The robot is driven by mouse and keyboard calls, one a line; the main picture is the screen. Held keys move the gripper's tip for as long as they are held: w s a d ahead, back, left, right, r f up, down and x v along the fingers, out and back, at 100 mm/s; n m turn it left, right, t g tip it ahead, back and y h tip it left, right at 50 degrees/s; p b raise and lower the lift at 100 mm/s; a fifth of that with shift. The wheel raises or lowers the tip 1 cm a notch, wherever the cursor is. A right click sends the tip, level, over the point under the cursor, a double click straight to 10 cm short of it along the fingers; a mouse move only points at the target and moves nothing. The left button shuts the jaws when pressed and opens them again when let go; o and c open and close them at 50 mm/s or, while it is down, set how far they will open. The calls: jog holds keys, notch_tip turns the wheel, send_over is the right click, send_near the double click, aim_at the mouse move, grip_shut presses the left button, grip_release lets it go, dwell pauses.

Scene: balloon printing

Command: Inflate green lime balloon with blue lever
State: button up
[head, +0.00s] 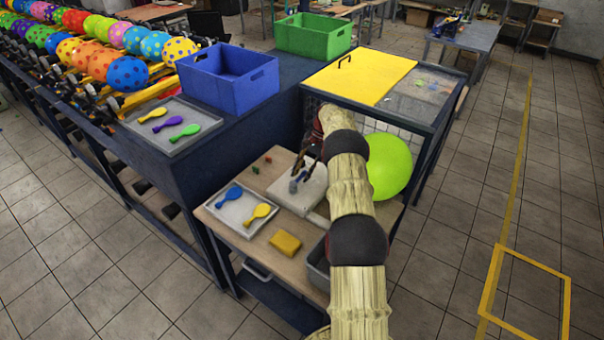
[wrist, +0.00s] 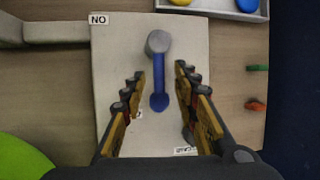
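The lime green balloon (head: 389,167) is large and round, beside the white valve box, partly hidden behind my arm in the head view. Its edge shows at the lower left of the wrist view (wrist: 20,160). The blue lever (wrist: 158,88) hangs from a grey round pivot on the pale box (wrist: 120,60), pointing toward the bottom of the wrist view. My gripper (wrist: 159,75) is open, with one finger on each side of the lever and visible gaps to both. In the head view my gripper (head: 302,172) is over the box, and the lever is mostly hidden.
A small tray (head: 222,218) with blue and yellow deflated balloons and a yellow sponge (head: 285,244) lie on the bench. Red (wrist: 256,105) and green (wrist: 257,68) buttons are right of the box. A yellow-topped mesh cage (head: 357,75) stands close behind my arm.

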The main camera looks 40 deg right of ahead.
jog(key=v, duration=1.2)
dwell(0.5)
